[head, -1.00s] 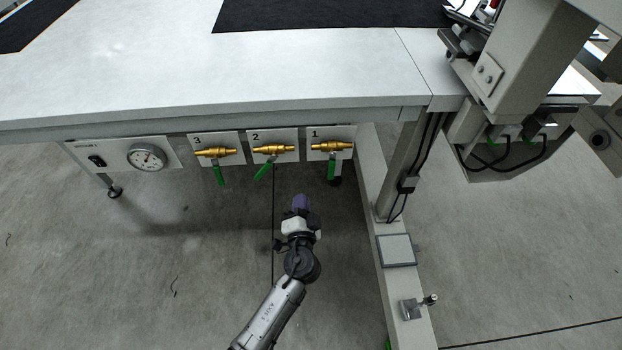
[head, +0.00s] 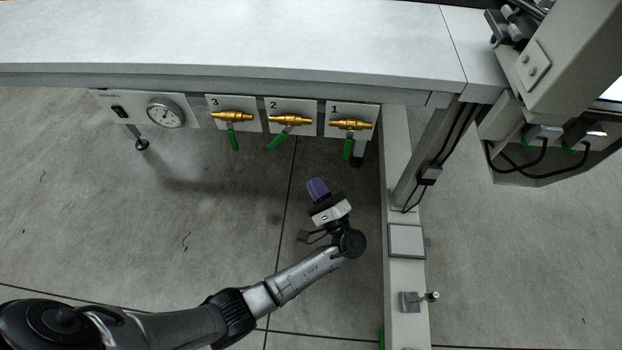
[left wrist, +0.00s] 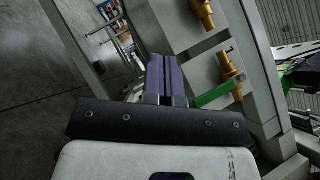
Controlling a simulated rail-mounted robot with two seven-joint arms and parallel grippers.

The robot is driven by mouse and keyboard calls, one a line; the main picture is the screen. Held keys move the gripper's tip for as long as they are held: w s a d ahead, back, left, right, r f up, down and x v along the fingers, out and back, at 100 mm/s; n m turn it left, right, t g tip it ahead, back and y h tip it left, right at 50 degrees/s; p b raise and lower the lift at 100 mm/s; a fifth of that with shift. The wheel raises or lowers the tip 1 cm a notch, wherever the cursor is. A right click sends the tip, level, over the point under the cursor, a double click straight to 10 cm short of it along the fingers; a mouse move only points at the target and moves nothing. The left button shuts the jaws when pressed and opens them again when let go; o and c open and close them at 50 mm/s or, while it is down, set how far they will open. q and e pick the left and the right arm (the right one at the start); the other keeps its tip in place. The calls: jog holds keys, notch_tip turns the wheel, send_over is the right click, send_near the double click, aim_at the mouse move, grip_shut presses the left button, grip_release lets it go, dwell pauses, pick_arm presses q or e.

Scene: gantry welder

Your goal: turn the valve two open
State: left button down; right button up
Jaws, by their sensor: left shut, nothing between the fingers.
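Valve two (head: 290,120) is the brass valve on the middle white plate marked 2, under the table edge in the head view. Its green handle (head: 278,138) slants down and to the left. My left gripper (head: 317,188) is below the plates, between valves two and one in the picture, apart from both. Its purple fingers are shut and empty, pointing up and slightly left. In the left wrist view the closed fingers (left wrist: 163,75) show near a green handle (left wrist: 215,93) on a brass valve (left wrist: 230,65); I cannot tell which number that is. My right gripper is out of view.
Valve three (head: 232,116) is left of valve two and valve one (head: 350,124) is right; both green handles hang nearly straight down. A gauge (head: 165,113) sits further left. A table leg and floor beam (head: 405,285) stand right of my gripper. Floor below is open.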

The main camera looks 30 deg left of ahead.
aim_at(277, 141)
pick_arm(q)
jog(key=w+a+r+b, duration=0.1)
jog(key=a+r+b, duration=0.2)
jog(key=a, duration=0.6)
notch_tip(277, 141, up, 3)
jog(key=shift+a+f, duration=0.2)
jog(key=shift+a, duration=0.2)
jog(key=shift+w, duration=0.1)
